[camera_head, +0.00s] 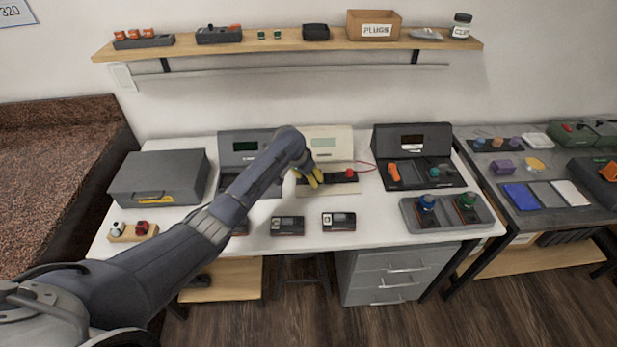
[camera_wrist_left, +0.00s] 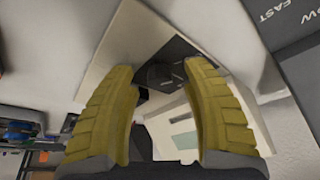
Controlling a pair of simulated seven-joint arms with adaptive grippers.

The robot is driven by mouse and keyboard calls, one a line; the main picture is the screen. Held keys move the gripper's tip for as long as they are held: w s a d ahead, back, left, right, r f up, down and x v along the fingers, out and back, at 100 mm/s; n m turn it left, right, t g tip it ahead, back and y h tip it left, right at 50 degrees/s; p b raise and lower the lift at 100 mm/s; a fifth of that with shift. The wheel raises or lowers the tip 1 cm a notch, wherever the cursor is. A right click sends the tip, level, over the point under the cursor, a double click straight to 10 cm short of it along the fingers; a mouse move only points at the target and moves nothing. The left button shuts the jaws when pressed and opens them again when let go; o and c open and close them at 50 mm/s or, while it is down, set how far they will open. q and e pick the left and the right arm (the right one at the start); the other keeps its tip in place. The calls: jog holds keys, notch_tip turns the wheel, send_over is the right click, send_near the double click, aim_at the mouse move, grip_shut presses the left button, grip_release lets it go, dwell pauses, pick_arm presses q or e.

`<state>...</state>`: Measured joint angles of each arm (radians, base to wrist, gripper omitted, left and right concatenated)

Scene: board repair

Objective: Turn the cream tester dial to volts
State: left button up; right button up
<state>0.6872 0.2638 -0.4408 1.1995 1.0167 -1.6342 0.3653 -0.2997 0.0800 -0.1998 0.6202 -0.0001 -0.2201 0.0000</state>
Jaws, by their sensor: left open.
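The cream tester (camera_head: 332,139) stands at the back middle of the white table, with a greenish display and a red part (camera_head: 350,173) on its dark strip. My left gripper (camera_head: 310,180) is over the left of its lower panel and hides that part in the head view. In the left wrist view, a black dial (camera_wrist_left: 160,75) on a dark plate sits beyond the fingertips, roughly between them. The yellow fingers of the left gripper (camera_wrist_left: 165,85) are open and apart. I cannot tell the dial's setting or whether the fingers touch it. My right gripper is not in view.
A grey tester (camera_head: 240,146) stands to the left and a black one (camera_head: 412,150) to the right. Two small black devices (camera_head: 339,221) (camera_head: 288,226) lie in front. A grey tray with knobs (camera_head: 447,213) is at the right. A shelf (camera_head: 285,43) runs above.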

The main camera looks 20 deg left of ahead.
pick_arm(q)
grip_shut()
jog(key=shift+m, duration=0.3)
dwell(0.3)
jog(key=m, duration=0.2)
jog(key=m+g+h, duration=0.1)
jog(key=m, duration=0.1)
jog(key=shift+a+m+h, duration=0.15)
jog(key=shift+m+h, duration=0.15)
jog(key=shift+m, duration=0.1)
jog(key=m+g, duration=0.1)
jog(key=m, duration=0.2)
jog(key=m+g+h, duration=0.1)
jog(key=m, duration=0.2)
jog(key=shift+w+f+g, duration=0.1)
jog(key=shift+f+g, duration=0.05)
jog(key=shift+g, duration=0.15)
jog(key=shift+m, duration=0.3)
grip_release()
jog(key=shift+w+r, duration=0.1)
jog(key=shift+r, duration=0.1)
jog(key=v, duration=1.1)
jog(key=shift+a+r, duration=0.25)
jog(key=shift+r, duration=0.1)
